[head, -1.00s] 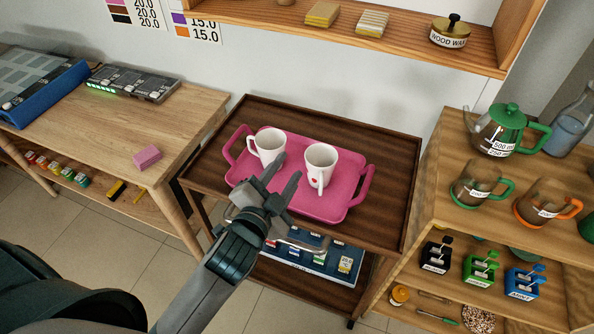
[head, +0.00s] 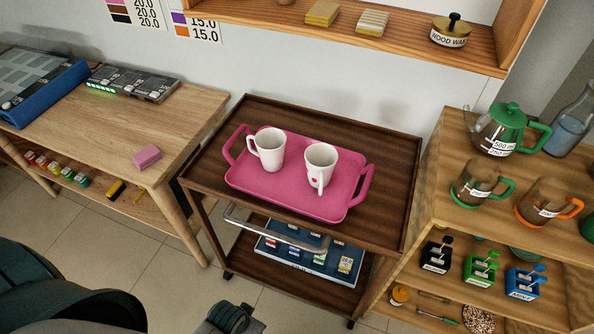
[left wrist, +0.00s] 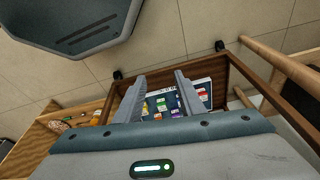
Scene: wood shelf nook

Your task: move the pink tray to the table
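The pink tray (head: 290,188) lies flat on the top of a dark wooden cart (head: 390,205). A white mug (head: 269,152) and a second white mug with a red mark (head: 320,164) stand upright on it. Both tray handles are clear. A light wooden table (head: 180,115) stands to the left of the cart. In the left wrist view my left gripper (left wrist: 160,76) is open and empty, its fingers apart over the lower part of the cart. In the head view only part of my left arm shows at the bottom edge. The tray does not show in the left wrist view. My right gripper is not in view.
A blue tray (head: 310,250) lies on the cart's lower shelf. A shelf (head: 450,190) with teapot and cups stands right.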

